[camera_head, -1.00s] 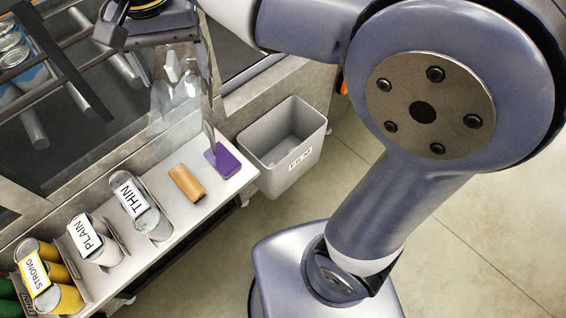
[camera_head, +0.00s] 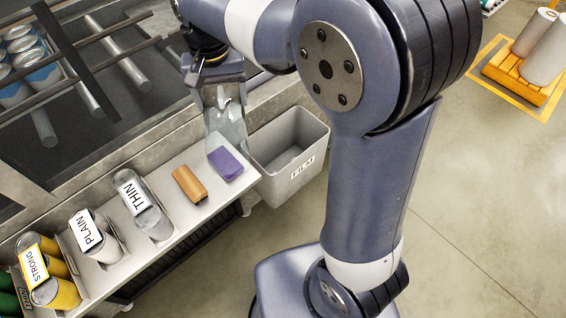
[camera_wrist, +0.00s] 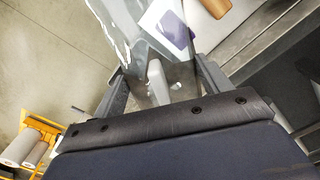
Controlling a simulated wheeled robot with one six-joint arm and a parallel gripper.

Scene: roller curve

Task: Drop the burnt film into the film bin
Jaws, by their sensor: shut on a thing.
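The burnt film (camera_head: 228,122) is a clear, crumpled sheet with whitish patches. It hangs below my gripper (camera_head: 222,92), just left of the film bin's back corner in the head view. My gripper is shut on it; the film also shows between the fingers (camera_wrist: 165,78) in the wrist view (camera_wrist: 118,35). The film bin (camera_head: 302,172) is a grey open-topped box labelled FILM, at the right end of the shelf. I cannot tell how high the film is above the shelf.
A roller conveyor with wrapped cans (camera_head: 22,62) lies behind.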

